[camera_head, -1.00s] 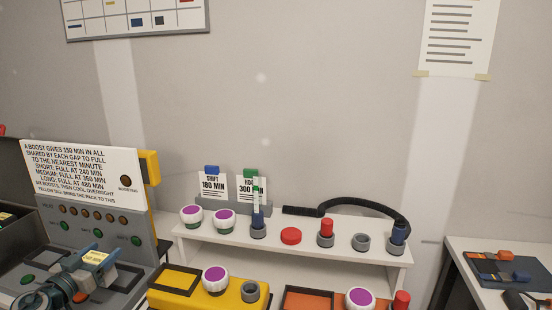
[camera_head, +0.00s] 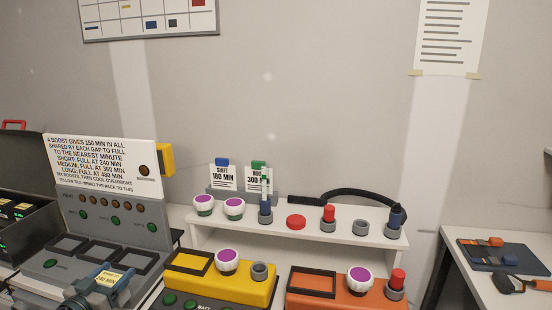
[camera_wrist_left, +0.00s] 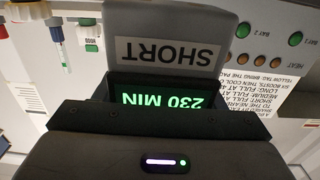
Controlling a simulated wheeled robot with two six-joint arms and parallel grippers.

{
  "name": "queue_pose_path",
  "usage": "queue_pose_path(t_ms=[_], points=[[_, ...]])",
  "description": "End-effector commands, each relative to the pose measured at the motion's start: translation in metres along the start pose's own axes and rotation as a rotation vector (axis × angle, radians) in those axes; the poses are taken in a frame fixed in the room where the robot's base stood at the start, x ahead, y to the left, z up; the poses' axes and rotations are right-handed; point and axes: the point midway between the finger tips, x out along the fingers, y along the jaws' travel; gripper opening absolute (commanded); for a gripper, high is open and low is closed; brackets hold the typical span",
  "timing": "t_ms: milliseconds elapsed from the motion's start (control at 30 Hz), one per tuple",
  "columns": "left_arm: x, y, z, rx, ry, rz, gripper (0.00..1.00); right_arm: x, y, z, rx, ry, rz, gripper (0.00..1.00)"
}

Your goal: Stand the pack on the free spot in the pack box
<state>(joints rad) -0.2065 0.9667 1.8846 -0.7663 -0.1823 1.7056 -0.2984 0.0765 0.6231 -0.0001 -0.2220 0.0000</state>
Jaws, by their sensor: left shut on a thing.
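The pack (camera_head: 108,278) is grey-blue with a yellow label in the head view. In the left wrist view the pack (camera_wrist_left: 165,50) shows the word SHORT and a green 230 MIN readout. My left gripper (camera_head: 98,290) is shut on it, low at the front left, in front of the charger. The dark pack box (camera_head: 32,228) stands open at the far left edge, with a red handle at its back. Packs with small green lights stand inside it; the picture cuts it off, and its free spot cannot be made out. My right gripper is not in view.
The grey charger (camera_head: 150,232) with a text panel (camera_head: 102,165) stands between the pack box and the white shelf (camera_head: 300,240). Yellow (camera_head: 215,284) and orange (camera_head: 330,295) units sit in front of the shelf. A side table (camera_head: 470,285) with tools is at right.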

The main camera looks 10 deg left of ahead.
Motion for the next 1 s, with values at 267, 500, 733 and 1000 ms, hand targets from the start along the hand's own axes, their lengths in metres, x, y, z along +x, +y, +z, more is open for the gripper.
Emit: queue_pose_path(t_ms=[267,500,733,1000], points=[[-0.018,0.05,0.04,-0.011,0.001,-0.004,0.26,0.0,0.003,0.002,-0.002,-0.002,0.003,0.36],[-0.041,0.115,0.072,-0.016,0.002,-0.009,0.26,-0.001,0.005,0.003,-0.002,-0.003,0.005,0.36],[-0.061,0.174,0.085,-0.018,0.004,-0.015,0.26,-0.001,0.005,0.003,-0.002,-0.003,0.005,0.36],[-0.08,0.229,0.081,-0.017,0.004,-0.028,0.26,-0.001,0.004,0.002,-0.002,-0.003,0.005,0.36]])
